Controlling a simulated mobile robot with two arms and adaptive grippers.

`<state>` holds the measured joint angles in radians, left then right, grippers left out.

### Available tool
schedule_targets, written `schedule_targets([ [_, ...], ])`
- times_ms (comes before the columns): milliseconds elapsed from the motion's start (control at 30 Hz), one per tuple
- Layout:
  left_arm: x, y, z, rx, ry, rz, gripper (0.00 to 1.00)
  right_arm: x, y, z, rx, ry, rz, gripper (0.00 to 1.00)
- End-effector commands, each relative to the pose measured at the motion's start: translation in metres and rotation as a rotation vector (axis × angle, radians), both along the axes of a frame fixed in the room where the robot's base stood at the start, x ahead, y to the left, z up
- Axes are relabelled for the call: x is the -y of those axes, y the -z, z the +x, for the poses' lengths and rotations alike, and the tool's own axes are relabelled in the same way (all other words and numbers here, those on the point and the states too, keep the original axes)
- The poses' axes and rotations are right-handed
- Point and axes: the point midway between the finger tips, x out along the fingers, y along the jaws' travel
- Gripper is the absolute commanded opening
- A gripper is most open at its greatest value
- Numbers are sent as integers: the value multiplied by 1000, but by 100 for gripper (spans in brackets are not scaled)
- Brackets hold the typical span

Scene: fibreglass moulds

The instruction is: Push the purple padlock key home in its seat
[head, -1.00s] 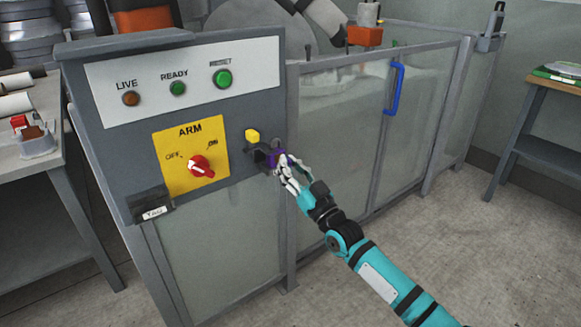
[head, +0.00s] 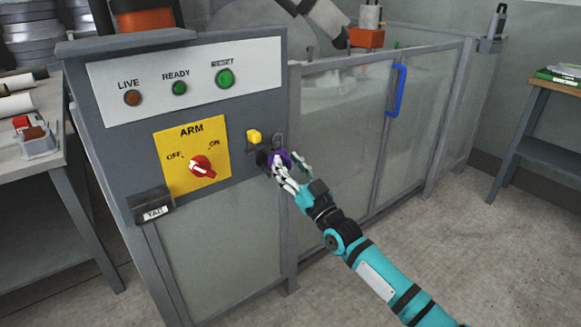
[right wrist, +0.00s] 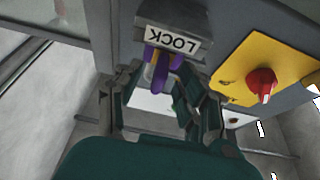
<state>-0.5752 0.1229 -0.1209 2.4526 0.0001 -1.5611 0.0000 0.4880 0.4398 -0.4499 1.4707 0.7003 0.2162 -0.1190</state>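The purple piece (head: 278,158) is at the cabinet's right edge, right below a small grey loop. In the right wrist view, purple parts (right wrist: 177,62) with a yellow strip between them show just below the white LOCK label (right wrist: 172,40). I cannot tell key from padlock there or how deep the key sits. My right gripper (head: 292,166) is at the purple piece, its fingers spread apart. In the right wrist view the fingers (right wrist: 162,88) stand on either side of the purple with a gap between them. My left gripper is out of view.
A yellow block (head: 254,136) sits just above left of my right gripper. The red ARM switch (head: 201,166) is on the yellow plate to the left. A TAG holder (head: 151,206) juts out lower left. Clear fence panels with a blue handle (head: 396,91) stand to the right.

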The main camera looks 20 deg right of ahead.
Motion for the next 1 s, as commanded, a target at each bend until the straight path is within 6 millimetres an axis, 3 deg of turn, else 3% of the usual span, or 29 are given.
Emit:
schedule_targets([
  [167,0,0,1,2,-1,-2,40,4,7,-12,-2,0,-1,39],
  [633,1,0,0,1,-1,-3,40,32,41,-91,-3,0,-1,39],
  [1000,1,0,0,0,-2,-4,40,37,46,-105,1,0,0,39],
])
